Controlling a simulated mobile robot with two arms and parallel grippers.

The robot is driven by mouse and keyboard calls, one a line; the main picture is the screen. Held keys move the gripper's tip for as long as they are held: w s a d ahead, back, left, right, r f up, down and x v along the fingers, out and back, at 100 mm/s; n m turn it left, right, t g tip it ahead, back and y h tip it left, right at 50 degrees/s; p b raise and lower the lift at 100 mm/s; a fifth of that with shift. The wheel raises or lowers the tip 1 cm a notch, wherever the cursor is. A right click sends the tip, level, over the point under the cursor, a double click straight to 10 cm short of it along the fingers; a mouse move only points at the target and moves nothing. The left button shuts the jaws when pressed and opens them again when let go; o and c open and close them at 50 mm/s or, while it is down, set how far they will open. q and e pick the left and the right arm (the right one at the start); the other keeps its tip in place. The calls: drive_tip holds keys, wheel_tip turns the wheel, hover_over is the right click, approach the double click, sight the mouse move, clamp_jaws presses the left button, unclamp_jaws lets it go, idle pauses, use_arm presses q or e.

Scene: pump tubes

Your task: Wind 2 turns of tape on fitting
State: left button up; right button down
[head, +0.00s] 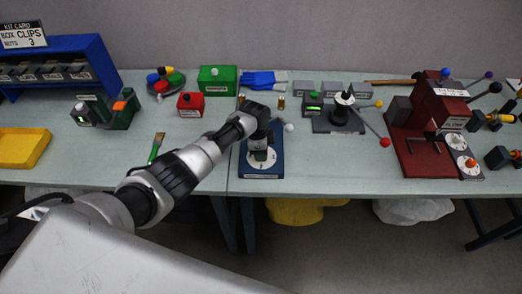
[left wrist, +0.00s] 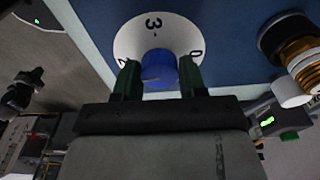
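A blue board (head: 245,166) stands at the table's front edge, with a white numbered dial (head: 262,173) on it. In the left wrist view the dial (left wrist: 135,32) shows 0, 3 and 2 around a blue knob (left wrist: 158,68). My left gripper (head: 259,153) is over the dial. Its dark green fingers (left wrist: 158,78) sit on both sides of the knob and appear to touch it. A brass ribbed fitting (left wrist: 298,48) with a white cylinder (left wrist: 291,93) is beside the dial; the white part shows in the head view (head: 289,127). The knob is hidden in the head view. My right gripper is not seen.
A grey-based station (head: 338,122) with a red-balled lever and a dark red machine (head: 443,115) stand to the right. A green box (head: 217,78), a red box (head: 190,104) and a brush (head: 156,147) are to the left. Blue gloves (head: 264,80) lie behind.

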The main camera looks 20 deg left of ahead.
use_arm(q)
drive_tip(key=shift+o, duration=0.9)
